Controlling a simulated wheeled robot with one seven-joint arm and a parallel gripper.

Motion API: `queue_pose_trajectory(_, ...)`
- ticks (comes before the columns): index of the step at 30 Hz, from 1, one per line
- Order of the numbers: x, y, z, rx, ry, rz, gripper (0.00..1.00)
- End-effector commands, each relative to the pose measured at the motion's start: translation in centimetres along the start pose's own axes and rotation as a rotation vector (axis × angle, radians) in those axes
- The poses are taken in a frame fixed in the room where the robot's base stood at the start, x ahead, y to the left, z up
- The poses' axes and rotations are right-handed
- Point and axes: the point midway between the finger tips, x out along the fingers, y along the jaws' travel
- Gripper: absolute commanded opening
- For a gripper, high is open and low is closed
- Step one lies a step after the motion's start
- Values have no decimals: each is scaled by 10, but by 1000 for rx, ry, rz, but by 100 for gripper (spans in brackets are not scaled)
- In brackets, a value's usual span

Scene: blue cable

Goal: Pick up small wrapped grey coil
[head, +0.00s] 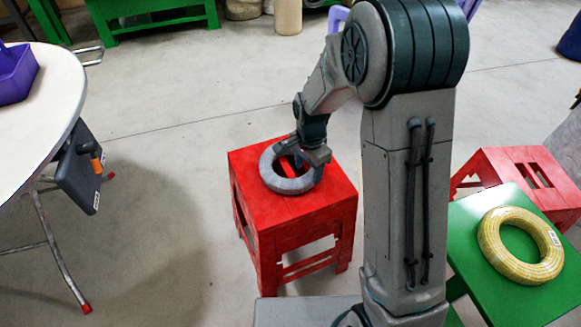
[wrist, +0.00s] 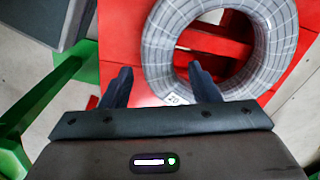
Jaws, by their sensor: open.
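The grey wrapped coil (head: 287,173) lies flat on the red stool (head: 325,197) in the head view. In the wrist view the coil (wrist: 277,45) fills the upper right, its ring resting on the red stool top (wrist: 117,38). My gripper (head: 303,160) is over the right part of the coil in the head view. In the wrist view my gripper (wrist: 160,82) is open. Its right finger overlaps the lower edge of the coil, and its left finger is off to the left of the ring. Contact with the coil cannot be told.
A yellow coil (head: 490,245) lies on a green stool (head: 468,223) at the right. Another red stool (head: 500,163) stands behind it. A white round table (head: 45,90) with a purple bin (head: 15,75) is at the left. The floor between table and stool is clear.

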Motion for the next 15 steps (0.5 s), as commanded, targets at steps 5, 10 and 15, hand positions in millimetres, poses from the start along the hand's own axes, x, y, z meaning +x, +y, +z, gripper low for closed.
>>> queue_pose_trajectory(5, 32, 2, 2, 1, -3, 4, 55)
queue_pose_trajectory(10, 40, 1, 1, 1, -1, 0, 55)
queue_pose_trajectory(15, 39, 1, 1, 1, -1, 1, 44)
